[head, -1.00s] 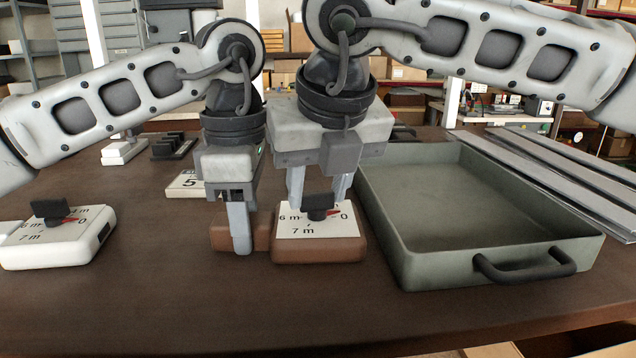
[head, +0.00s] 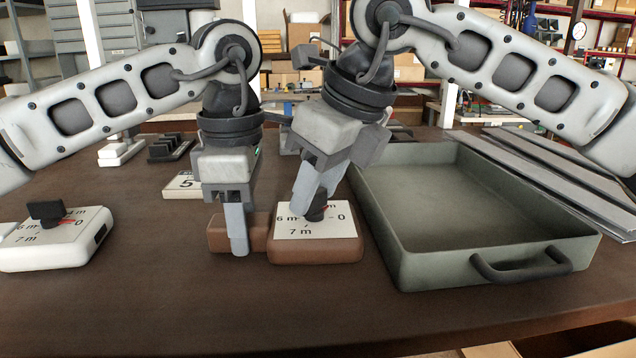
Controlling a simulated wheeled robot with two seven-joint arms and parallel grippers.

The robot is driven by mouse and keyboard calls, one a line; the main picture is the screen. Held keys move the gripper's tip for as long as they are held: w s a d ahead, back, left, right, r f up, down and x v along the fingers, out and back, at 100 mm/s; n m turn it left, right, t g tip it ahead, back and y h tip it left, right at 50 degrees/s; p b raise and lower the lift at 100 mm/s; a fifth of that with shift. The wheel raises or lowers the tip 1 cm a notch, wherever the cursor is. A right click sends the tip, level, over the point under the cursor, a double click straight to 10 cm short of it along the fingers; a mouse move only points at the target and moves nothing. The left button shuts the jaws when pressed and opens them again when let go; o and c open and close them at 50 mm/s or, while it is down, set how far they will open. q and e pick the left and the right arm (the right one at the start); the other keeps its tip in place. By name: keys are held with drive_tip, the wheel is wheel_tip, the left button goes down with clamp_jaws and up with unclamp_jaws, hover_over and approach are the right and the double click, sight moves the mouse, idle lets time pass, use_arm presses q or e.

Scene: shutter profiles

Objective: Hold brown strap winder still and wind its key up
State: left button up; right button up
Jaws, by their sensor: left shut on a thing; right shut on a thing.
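The brown strap winder (head: 318,250) lies on the table in the middle of the head view. It has a brown body with a white dial face marked 6 m, 7 m and 0, and a smaller brown block (head: 220,234) at its left. My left gripper (head: 238,245) points down and is shut on the winder at this left part. My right gripper (head: 312,212) is above the dial, tilted and turned, and is shut on the dark key (head: 317,213). The fingers partly hide the key and the red pointer.
A white winder (head: 55,240) with a dark key stands at the left. A grey-green tray (head: 480,265) with a dark handle is close on the right. Metal profiles (head: 560,165) lie beyond it. The front table is clear.

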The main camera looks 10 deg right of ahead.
drive_tip(key=shift+r, duration=0.1)
idle(0.3)
drive_tip(key=o, duration=1)
drive_tip(key=v, duration=1.2)
drive_tip(key=shift+d, duration=0.1)
